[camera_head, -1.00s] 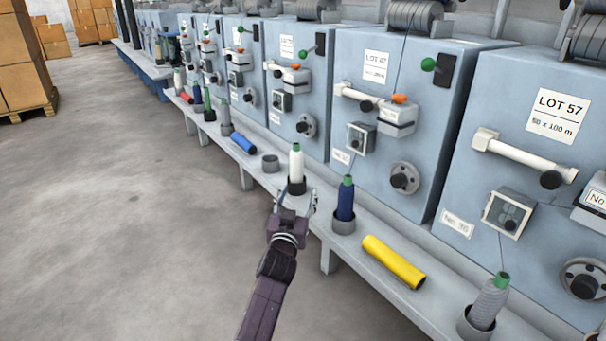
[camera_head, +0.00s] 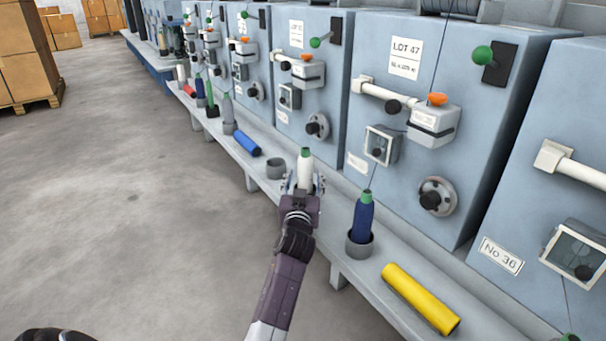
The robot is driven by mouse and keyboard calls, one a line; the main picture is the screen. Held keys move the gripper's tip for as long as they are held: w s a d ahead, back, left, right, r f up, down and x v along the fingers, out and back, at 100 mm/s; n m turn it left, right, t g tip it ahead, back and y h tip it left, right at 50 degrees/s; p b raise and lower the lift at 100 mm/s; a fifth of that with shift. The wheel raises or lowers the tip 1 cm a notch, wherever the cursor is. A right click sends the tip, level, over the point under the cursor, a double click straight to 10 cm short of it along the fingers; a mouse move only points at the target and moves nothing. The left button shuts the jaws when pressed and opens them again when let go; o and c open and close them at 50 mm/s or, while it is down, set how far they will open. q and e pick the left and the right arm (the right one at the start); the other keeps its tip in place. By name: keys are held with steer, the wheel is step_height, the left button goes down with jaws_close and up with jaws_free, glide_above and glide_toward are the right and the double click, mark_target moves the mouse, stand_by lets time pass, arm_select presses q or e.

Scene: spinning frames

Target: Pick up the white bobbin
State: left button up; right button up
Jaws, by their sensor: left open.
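The white bobbin (camera_head: 311,171) has a green tip and stands upright on the grey shelf in front of the machines. My left gripper (camera_head: 304,184) is open at the bobbin, with one finger showing on each side of its lower part. The gripper hides the bobbin's base and its holder, and I cannot tell whether the fingers touch it. My right gripper is not in view.
A blue bobbin (camera_head: 362,218) stands in a grey cup to the right. An empty grey cup (camera_head: 276,169) is just left of the white bobbin. A yellow tube (camera_head: 420,298) and a blue tube (camera_head: 246,143) lie on the shelf (camera_head: 338,243). The floor at left is clear.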

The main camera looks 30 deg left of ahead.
arm_select(q)
steer(key=shift+w+a+f, duration=0.1)
steer(key=shift+w+a, duration=0.05)
steer(key=shift+w, duration=0.25)
steer(key=shift+s+r, duration=0.1)
steer(key=shift+r, duration=0.2)
steer(key=shift+d, duration=0.2)
steer(key=shift+c, duration=0.8)
steer(key=c, duration=1.2)
